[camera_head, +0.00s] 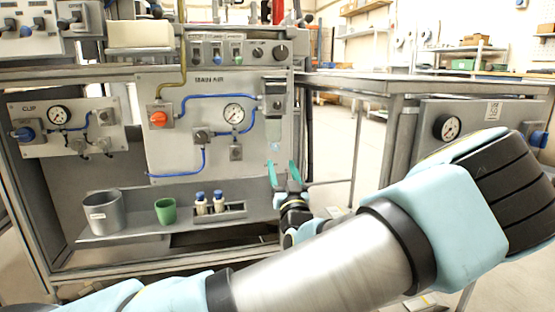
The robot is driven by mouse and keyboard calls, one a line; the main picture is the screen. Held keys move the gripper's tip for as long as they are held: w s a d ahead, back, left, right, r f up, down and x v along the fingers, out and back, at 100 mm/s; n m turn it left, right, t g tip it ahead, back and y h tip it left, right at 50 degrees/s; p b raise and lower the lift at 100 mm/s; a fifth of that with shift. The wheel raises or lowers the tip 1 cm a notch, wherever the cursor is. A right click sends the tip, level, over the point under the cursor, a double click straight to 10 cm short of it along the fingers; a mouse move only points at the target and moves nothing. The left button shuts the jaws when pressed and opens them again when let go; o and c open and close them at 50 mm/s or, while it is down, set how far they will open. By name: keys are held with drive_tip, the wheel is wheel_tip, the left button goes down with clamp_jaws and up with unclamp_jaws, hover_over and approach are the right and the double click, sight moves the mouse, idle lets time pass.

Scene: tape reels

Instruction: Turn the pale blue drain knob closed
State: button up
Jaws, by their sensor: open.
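The panel (215,165) carries an orange-red knob (158,118), a gauge (233,113) and blue tubing. A shelf below holds a grey metal cup (103,213), a green cup (165,211) and small blue-capped bottles (209,203). A bench (400,82) stands at right.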

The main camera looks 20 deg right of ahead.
sight(276, 150)
drive_tip(key=shift+b+x, duration=0.55)
drive_tip(key=shift+x, duration=2.6)
clamp_jaws()
